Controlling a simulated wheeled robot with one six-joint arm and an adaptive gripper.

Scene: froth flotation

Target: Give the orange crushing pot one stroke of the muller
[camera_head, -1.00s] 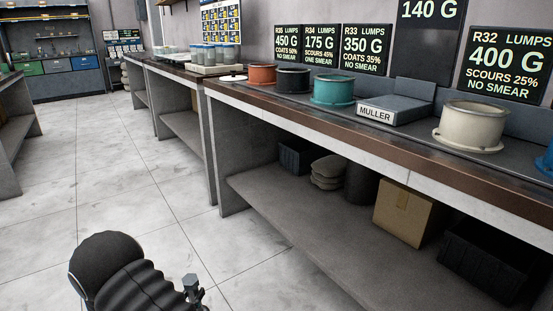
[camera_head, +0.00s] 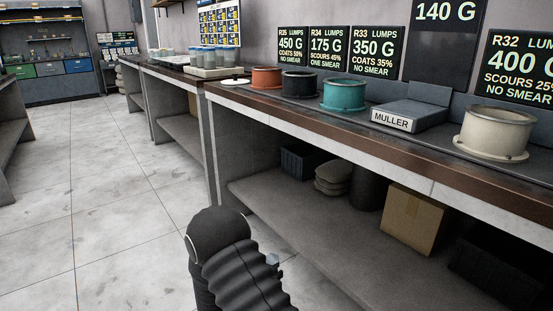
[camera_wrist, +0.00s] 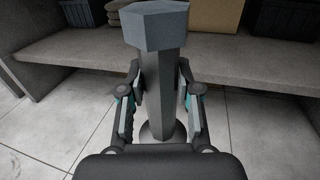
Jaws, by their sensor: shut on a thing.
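The orange crushing pot (camera_head: 267,78) stands on the bench at the far left end of the row of pots. The muller rest, a grey block labelled MULLER (camera_head: 409,114), sits on the bench and is empty. My gripper (camera_wrist: 160,105) is shut on the grey muller (camera_wrist: 157,70), with a finger on each side of its shaft. The muller's blocky grey end is towards the top of the wrist view, and its lower end is partly hidden. In the head view my black arm shows low in front of the bench, and a small grey bit of the muller (camera_head: 272,260) shows beside it.
A black pot (camera_head: 299,83), a teal pot (camera_head: 344,95) and a cream pot (camera_head: 496,133) stand along the bench. A white lid-like disc (camera_head: 236,82) lies left of the orange pot. The lower shelf holds a cardboard box (camera_head: 412,218). Open floor (camera_head: 110,220) lies to the left.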

